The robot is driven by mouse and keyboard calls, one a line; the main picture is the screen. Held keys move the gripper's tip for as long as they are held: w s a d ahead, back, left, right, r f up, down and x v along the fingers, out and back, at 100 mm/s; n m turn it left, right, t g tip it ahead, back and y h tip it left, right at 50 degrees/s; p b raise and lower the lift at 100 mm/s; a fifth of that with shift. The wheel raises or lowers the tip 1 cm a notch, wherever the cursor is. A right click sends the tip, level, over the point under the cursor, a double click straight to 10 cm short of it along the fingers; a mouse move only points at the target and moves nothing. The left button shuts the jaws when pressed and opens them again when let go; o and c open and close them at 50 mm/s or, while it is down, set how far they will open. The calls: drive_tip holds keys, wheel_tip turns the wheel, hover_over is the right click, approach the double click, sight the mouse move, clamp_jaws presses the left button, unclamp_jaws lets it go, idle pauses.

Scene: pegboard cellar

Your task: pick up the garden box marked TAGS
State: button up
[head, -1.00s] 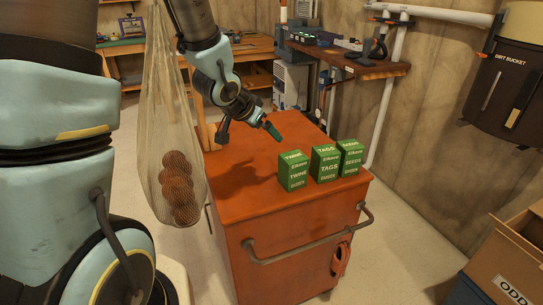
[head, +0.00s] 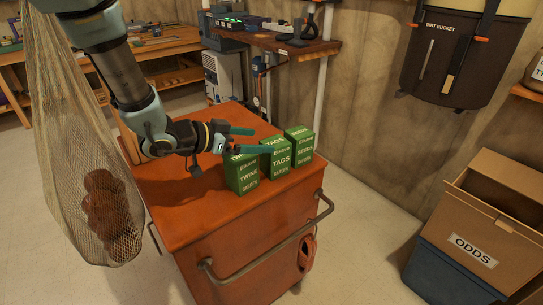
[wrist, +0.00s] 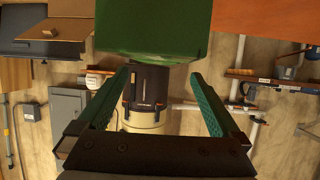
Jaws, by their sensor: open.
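Three green boxes stand in a row on the red-orange cart (head: 185,232). The box marked TAGS (head: 280,164) is in the middle, with the TWINE box (head: 244,178) to its left and the SEEDS box (head: 303,148) to its right. My gripper (head: 262,141) is open at about the height of the box tops. In the head view its near finger crosses over the TWINE box's top toward the TAGS box; contact is unclear. In the wrist view, a green box (wrist: 152,35) fills the top centre beyond the open gripper (wrist: 160,76); its label is not readable.
A net bag of brown balls (head: 108,205) hangs at the left. A shelf (head: 285,52) is behind the cart, and a dirt bucket (head: 440,65) hangs on the wall. A cardboard box marked ODDS (head: 470,225) stands right. The cart's left top is clear.

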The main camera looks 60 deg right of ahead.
sight(277, 141)
drive_tip(key=x, duration=0.2)
drive_tip(key=p+x, duration=0.1)
drive_tip(key=x, duration=0.2)
drive_tip(key=shift+s+d+f, duration=0.1)
drive_tip(key=shift+s+d, duration=0.1)
drive_tip(key=shift+s, duration=0.15)
drive_tip(key=shift+c, duration=0.2)
clamp_jaws()
idle(0.4)
